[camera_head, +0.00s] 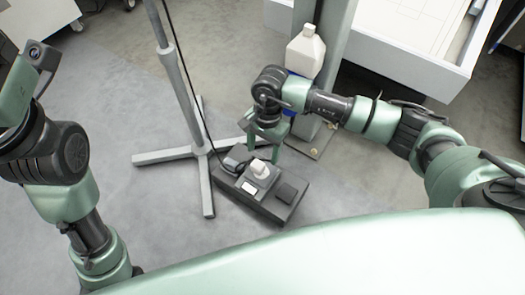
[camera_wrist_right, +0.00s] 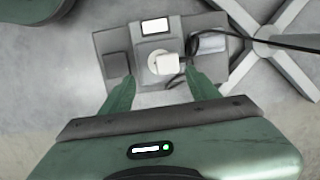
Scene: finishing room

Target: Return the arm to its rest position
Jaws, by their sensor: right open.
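My right arm reaches in from the right in the head view. Its gripper (camera_head: 264,146) points down over the floor, just behind a low dark box (camera_head: 266,208). In the right wrist view the two green fingers of the gripper (camera_wrist_right: 162,92) stand wide apart with nothing held between them. A white block (camera_wrist_right: 167,64) on a grey unit (camera_wrist_right: 147,39) shows beyond and between the fingertips. I cannot tell whether the fingers touch anything. My left arm is bent at the left of the head view; its fingers do not show clearly near the picture edge.
A grey stand (camera_head: 172,71) with splayed feet is left of the box. A black cable runs to the box. A white jug (camera_head: 305,52) stands behind my right arm, beside a grey-green post (camera_head: 335,35). A white open drawer (camera_head: 390,55) is at the upper right.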

